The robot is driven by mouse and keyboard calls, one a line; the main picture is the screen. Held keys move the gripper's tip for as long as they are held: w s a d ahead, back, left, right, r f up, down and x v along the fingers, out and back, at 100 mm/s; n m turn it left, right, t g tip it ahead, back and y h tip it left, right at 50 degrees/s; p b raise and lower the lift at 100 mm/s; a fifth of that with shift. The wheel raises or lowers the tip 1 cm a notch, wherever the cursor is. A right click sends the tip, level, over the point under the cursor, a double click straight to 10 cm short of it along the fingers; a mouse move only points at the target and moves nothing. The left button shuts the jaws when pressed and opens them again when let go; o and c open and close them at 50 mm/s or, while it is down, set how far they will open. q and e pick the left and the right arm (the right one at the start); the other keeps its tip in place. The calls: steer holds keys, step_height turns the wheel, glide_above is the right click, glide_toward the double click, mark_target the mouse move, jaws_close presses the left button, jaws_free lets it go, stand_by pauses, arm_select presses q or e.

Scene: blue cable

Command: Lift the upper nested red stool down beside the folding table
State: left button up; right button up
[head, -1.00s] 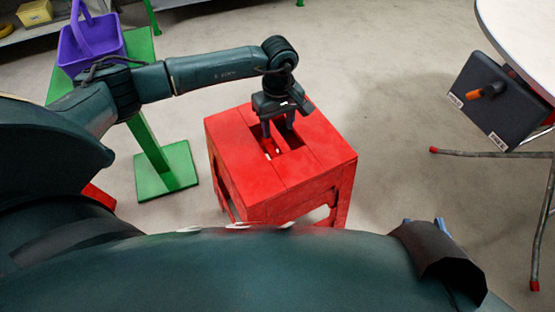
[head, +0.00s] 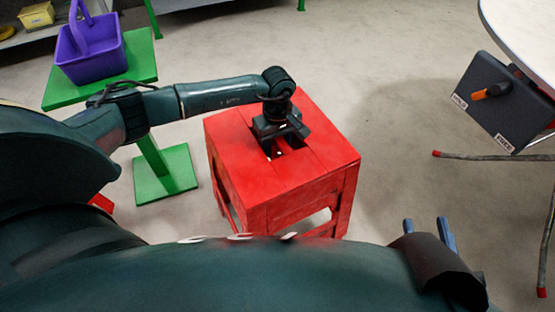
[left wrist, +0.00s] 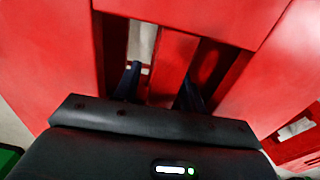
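A red stool (head: 265,178) with a slotted seat stands upright on the floor in the middle of the head view. A second stool nested under it is not clearly distinguishable. My left gripper (head: 281,148) is low over the seat, pointing down, its fingers hidden there by the seat. In the left wrist view its open fingers (left wrist: 158,88) straddle the seat's red central bar (left wrist: 172,68), one in each slot, with a gap beside the left finger. The white folding table (head: 525,28) is at the upper right. My right gripper (head: 428,232) is open and empty at the lower right.
A dark panel with an orange handle (head: 495,92) hangs by the table's edge. Table legs (head: 490,157) spread over the floor. A green stand (head: 135,75) carrying a purple basket (head: 92,48) is on the left. Floor (head: 385,130) between stool and table is clear.

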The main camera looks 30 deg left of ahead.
arm_select(q)
jaws_close()
stand_by(1.1)
steer(key=shift+w+r, duration=0.1)
steer(key=shift+r, duration=0.1)
